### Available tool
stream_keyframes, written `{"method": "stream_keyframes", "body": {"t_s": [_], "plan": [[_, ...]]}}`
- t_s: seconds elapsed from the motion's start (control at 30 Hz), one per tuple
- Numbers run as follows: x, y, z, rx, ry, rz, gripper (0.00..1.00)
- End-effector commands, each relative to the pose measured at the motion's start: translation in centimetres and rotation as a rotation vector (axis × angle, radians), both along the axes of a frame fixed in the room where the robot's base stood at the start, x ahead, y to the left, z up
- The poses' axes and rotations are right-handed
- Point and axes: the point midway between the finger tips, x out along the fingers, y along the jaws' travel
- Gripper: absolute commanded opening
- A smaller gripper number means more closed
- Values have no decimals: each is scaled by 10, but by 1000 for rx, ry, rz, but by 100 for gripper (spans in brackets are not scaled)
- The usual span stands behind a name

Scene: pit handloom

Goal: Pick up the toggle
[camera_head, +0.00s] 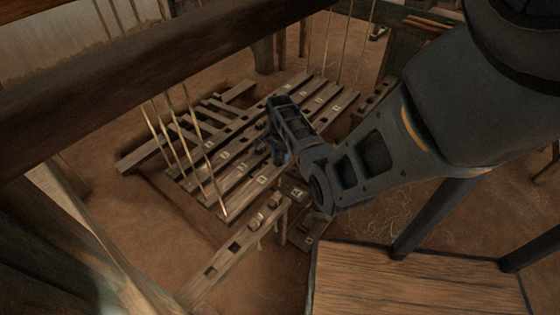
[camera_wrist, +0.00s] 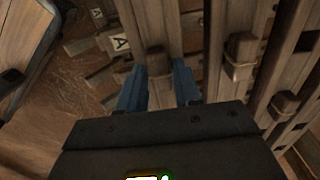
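My gripper (camera_wrist: 158,66) shows two blue fingers standing apart in the wrist view. A small wooden block, which looks like a toggle (camera_wrist: 157,62), shows in the gap between the fingertips; I cannot tell whether they touch it. Two similar wooden toggles, one bound with cord (camera_wrist: 242,48) and another (camera_wrist: 285,104), sit on slotted wooden bars to the right. In the head view, my gripper (camera_head: 279,156) points down over the slatted treadles, its fingertips partly hidden. Small toggles (camera_head: 274,201) sit on a slotted rail (camera_head: 232,252) below it. Which toggle is meant is not clear.
Slatted wooden treadles (camera_head: 238,180) with lettered tags lie below my arm. Thin cords (camera_head: 180,145) hang at left and behind. A thick dark beam (camera_head: 150,75) crosses the upper left. A wooden bench top (camera_head: 415,285) is at lower right. Bare earth floor shows at left.

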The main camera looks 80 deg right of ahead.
Motion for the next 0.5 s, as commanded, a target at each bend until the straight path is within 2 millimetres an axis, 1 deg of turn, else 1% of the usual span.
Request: {"method": "stream_keyframes", "body": {"t_s": [0.03,0.33,0.5], "plan": [[0,0,0,0,0,0,28],[0,0,0,0,0,0,0],[0,0,0,0,0,0,0]]}}
